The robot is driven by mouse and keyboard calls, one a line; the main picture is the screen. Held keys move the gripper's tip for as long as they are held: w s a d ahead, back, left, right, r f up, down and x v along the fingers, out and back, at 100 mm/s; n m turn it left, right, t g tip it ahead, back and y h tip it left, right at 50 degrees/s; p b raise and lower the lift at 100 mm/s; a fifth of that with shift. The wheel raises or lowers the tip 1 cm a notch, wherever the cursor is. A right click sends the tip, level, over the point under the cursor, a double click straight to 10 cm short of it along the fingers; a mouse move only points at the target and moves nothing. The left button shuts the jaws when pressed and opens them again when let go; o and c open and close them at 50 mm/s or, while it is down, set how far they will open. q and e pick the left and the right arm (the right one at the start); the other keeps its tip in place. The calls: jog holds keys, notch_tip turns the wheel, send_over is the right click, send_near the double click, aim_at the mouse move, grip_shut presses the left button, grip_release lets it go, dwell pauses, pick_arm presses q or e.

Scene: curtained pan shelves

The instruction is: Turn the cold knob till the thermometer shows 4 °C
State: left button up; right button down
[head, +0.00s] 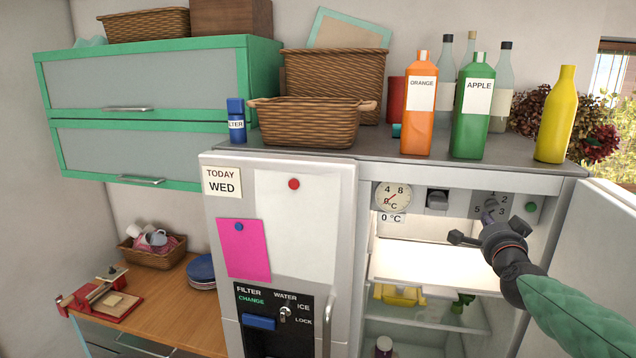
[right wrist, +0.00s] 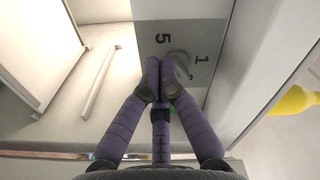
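The round thermometer (head: 393,197) hangs at the top left inside the open fridge. The tag below it (head: 391,217) reads 0 °C. The cold knob (right wrist: 181,61) is on the grey panel with numbers, at the upper right of the fridge. It is mostly hidden behind my fingers in both views. My right gripper (head: 488,213) is at the knob, with its purple fingertips (right wrist: 160,66) drawn together in the right wrist view. I cannot tell whether they pinch the knob or only rest in front of it. My left gripper is not in view.
The open fridge door (head: 605,245) stands close at the right of my arm. A dark switch (head: 437,199) sits between thermometer and knob panel, and a green button (head: 531,207) at the right. Orange (head: 419,118), green (head: 472,130) and yellow (head: 556,130) bottles stand on top.

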jog(key=shift+w+f, duration=0.15)
jog(key=shift+f, duration=0.4)
jog(key=shift+a+f, duration=0.2)
jog(key=shift+f, duration=0.05)
jog(key=shift+w+d+f, duration=0.15)
jog(key=shift+w, duration=0.15)
jog(key=b+v, duration=0.1)
jog(key=v, duration=0.5)
jog(key=shift+r, duration=0.4)
